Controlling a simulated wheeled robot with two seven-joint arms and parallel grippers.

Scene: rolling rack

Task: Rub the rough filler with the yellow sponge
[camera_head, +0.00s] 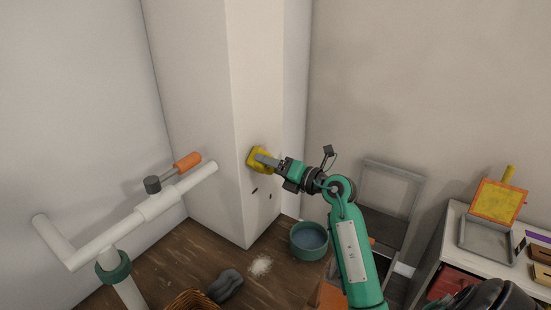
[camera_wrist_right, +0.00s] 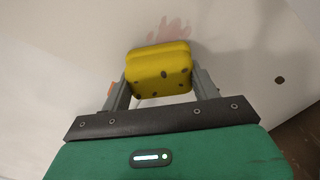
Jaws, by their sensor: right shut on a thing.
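My right gripper (camera_head: 268,160) is shut on the yellow sponge (camera_head: 257,157), holding it at the right-hand face of the white wall column (camera_head: 210,100). In the right wrist view the spotted yellow sponge (camera_wrist_right: 158,72) sits between the two grey fingers (camera_wrist_right: 160,95). A pinkish smeared patch (camera_wrist_right: 168,30), which looks like the filler, shows on the white surface just beyond the sponge's upper edge; the sponge may hide part of it. I cannot tell whether the sponge touches the surface. My left gripper is not in view.
Small dark holes (camera_head: 254,190) mark the column below the sponge. A white pipe frame (camera_head: 140,217) with an orange-handled hammer (camera_head: 187,162) stands left. A shelf unit (camera_head: 450,235) stands right.

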